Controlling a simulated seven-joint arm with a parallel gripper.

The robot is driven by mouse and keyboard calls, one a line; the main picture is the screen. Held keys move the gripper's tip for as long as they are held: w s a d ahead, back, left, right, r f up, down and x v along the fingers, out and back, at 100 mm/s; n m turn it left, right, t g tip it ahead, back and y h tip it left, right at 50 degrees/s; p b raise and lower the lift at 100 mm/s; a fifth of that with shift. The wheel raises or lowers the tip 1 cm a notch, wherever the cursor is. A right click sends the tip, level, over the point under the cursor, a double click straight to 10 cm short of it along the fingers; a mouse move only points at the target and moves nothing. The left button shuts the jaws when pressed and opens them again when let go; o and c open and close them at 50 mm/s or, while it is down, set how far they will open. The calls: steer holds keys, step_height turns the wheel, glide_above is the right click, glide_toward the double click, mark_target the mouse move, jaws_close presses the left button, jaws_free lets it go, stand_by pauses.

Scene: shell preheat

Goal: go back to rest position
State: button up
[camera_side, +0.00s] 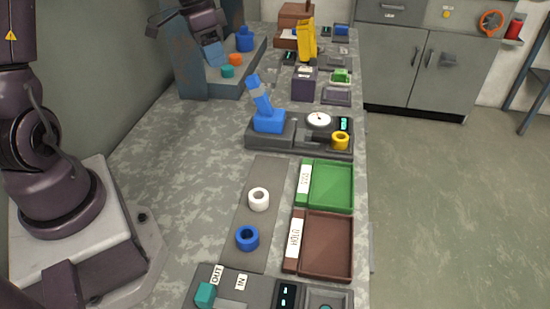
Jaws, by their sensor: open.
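My gripper (184,33) shows at the top left, dark and partly cut off by the picture's top edge. It is open, and I see nothing held in it. It appears over the far left part of the bench, near a grey-blue fixture (196,85) holding a blue part (244,40), an orange part (236,59) and a teal part (228,71). Whether it touches the fixture is hard to tell from this angle.
A white ring (259,190) and a blue ring (247,230) lie on a dark strip. Green (348,163) and brown (350,215) trays stand right of them. A gauge station (283,142) carries a blue lever part and yellow ring (342,133). The bench's left middle is clear.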

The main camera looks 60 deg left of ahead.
steer(key=s+d+r+n+t+y, duration=0.1)
steer(key=s+d+r+t, duration=0.1)
steer(key=s+d+r, duration=0.3)
steer(key=s+d+r+n+t+y, duration=0.1)
steer(key=s+d+r, duration=0.4)
steer(key=s+d, duration=0.5)
steer(key=shift+s+d+r+t, duration=0.3)
steer(key=shift+d+t, duration=0.2)
steer(key=shift+d, duration=0.55)
